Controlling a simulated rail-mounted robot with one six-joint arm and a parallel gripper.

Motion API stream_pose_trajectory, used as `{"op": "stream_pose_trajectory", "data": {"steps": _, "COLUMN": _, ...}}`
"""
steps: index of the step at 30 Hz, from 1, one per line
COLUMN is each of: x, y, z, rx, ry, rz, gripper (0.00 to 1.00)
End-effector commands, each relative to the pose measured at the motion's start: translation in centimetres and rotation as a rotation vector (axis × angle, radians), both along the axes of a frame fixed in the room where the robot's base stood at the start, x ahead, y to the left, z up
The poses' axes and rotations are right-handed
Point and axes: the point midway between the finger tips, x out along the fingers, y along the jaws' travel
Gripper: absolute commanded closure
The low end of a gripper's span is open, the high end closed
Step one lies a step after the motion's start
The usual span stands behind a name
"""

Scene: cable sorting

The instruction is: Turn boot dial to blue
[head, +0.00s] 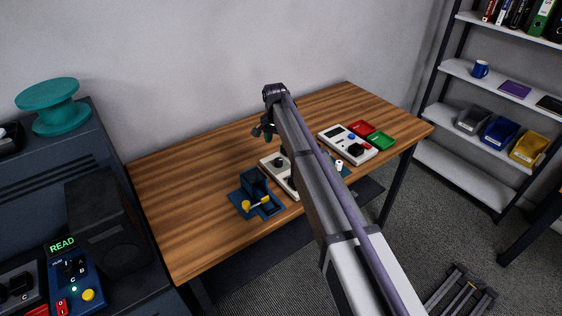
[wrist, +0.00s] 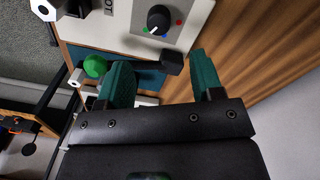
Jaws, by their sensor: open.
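In the wrist view, the dial (wrist: 159,18) is a black round knob with a white pointer line on an off-white panel (wrist: 195,12). Small coloured dots sit around it, among them a blue one and a red one. In the head view, my gripper (head: 266,131) is above the wooden table.
A green ball (wrist: 95,66) is left of the fingers. In the head view, a blue fixture with yellow parts (head: 256,205) stands at the table's front. Another off-white panel (head: 335,140) and red and green trays (head: 380,140) lie to the right. The table's left part is clear.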

Motion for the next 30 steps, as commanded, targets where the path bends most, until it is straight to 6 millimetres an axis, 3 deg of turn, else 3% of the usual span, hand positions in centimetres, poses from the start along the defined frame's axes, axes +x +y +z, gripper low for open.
{"op": "stream_pose_trajectory", "data": {"steps": 1, "x": -0.1, "y": 0.0, "z": -1.9, "rx": 0.000, "ry": 0.000, "rz": 0.000, "gripper": 0.40}}
{"op": "stream_pose_trajectory", "data": {"steps": 6, "x": -0.1, "y": -0.2, "z": -6.2, "rx": 0.000, "ry": 0.000, "rz": 0.001, "gripper": 0.40}}
{"op": "stream_pose_trajectory", "data": {"steps": 12, "x": -0.2, "y": -0.3, "z": -9.5, "rx": 0.000, "ry": 0.000, "rz": 0.001, "gripper": 0.40}}
{"op": "stream_pose_trajectory", "data": {"steps": 21, "x": -0.2, "y": -0.3, "z": -9.3, "rx": 0.000, "ry": 0.000, "rz": 0.002, "gripper": 0.40}}
{"op": "stream_pose_trajectory", "data": {"steps": 30, "x": -0.2, "y": -0.3, "z": -9.3, "rx": 0.000, "ry": 0.000, "rz": 0.002, "gripper": 0.68}}
